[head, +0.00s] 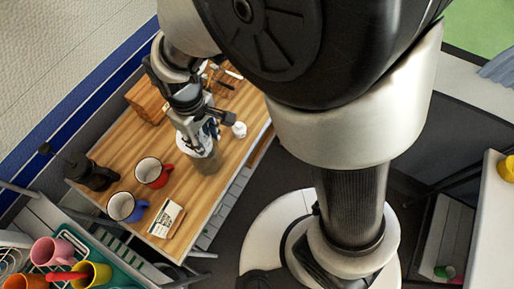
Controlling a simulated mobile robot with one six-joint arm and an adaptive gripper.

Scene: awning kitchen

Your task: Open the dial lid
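My gripper (205,133) points down over the wooden table, at the end of my arm. Right under it stands a round container (205,163) with a pale rim and a greyish, see-through-looking body. The gripper covers much of its top, so I cannot make out a dial lid or whether it is open. The fingers are at or just above the rim; I cannot tell whether they touch it. Their opening is too small and overlapped to judge.
On the wooden table (206,190) are a red mug (153,172), a blue mug (126,207), a card (166,219), a black press-like pot (91,173), a wooden block (146,102) and a small white item (239,130). A rack with colourful cups (52,251) is at lower left.

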